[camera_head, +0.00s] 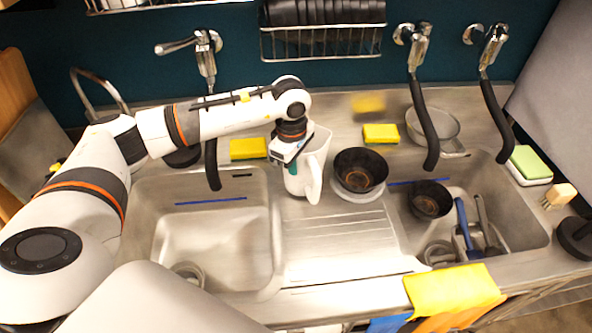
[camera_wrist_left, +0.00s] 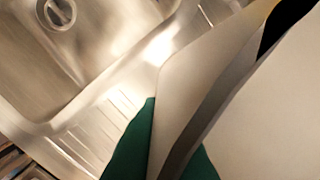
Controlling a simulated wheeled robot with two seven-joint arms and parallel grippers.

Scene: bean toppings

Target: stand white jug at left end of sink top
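The white jug (camera_head: 314,163) is upright at the back of the ribbed middle part of the steel sink top (camera_head: 335,233), between the two basins. I cannot tell whether its base touches the surface. My left gripper (camera_head: 293,165) is at the jug's left side, with its green fingertips against it. In the left wrist view the jug's pale wall (camera_wrist_left: 215,50) fills the right side. The green fingertips (camera_wrist_left: 172,150) sit on either side of its edge and look closed on it. My left arm covers much of the sink top's left end. My right gripper is not in view.
A black bowl (camera_head: 360,170) on a pale dish stands just right of the jug. Yellow sponges (camera_head: 248,149) lie along the back. Black-hosed taps (camera_head: 420,100) hang over the sink top. The right basin (camera_head: 520,225) holds dishes.

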